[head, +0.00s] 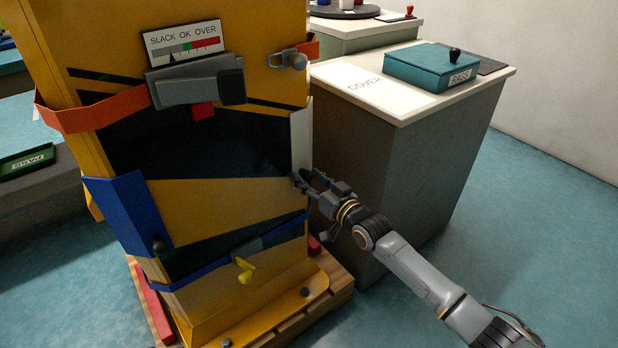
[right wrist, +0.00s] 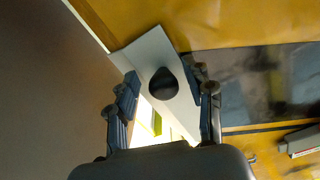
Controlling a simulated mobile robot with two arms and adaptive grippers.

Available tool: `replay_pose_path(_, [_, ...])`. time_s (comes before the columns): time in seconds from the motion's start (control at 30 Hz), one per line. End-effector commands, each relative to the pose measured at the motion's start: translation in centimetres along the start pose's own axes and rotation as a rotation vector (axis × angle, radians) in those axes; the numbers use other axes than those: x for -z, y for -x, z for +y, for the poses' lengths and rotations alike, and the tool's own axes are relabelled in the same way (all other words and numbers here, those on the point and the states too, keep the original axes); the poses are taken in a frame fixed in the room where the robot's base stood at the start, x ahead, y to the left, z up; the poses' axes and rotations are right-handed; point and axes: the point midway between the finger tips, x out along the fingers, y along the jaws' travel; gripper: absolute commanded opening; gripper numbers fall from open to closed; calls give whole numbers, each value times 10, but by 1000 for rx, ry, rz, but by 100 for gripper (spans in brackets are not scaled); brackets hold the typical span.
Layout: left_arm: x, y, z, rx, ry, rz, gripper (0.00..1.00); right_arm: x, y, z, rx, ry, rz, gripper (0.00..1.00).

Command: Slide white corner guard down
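The white corner guard (head: 301,135) stands upright on the right front corner of the yellow machine cabinet, beside its dark panel. In the right wrist view the guard (right wrist: 152,52) appears as a slanted white plate with a dark round knob (right wrist: 163,84) on it. My right gripper (head: 304,181) is at the guard's lower end. Its fingers (right wrist: 165,92) are spread on both sides of the knob, with gaps visible, so it looks open. My left gripper is not in view.
An orange strap (head: 105,109) crosses the cabinet higher up. A blue corner guard (head: 126,213) and blue strap (head: 200,270) are lower down. The cabinet stands on a wooden pallet (head: 335,283). A counter (head: 425,160) with a teal RAGS box (head: 432,66) stands close on the right.

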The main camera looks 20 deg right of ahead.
Motion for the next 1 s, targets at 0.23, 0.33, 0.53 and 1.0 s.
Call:
replay_pose_path(0.23, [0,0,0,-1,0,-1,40,2,2,0,1,0,3,52])
replay_pose_path(0.33, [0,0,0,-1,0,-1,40,1,10,-1,1,-1,3,52])
replay_pose_path(0.53, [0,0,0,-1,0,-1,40,0,48,0,1,-1,1,52])
replay_pose_path(1.0, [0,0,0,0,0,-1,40,0,118,0,1,0,1,52])
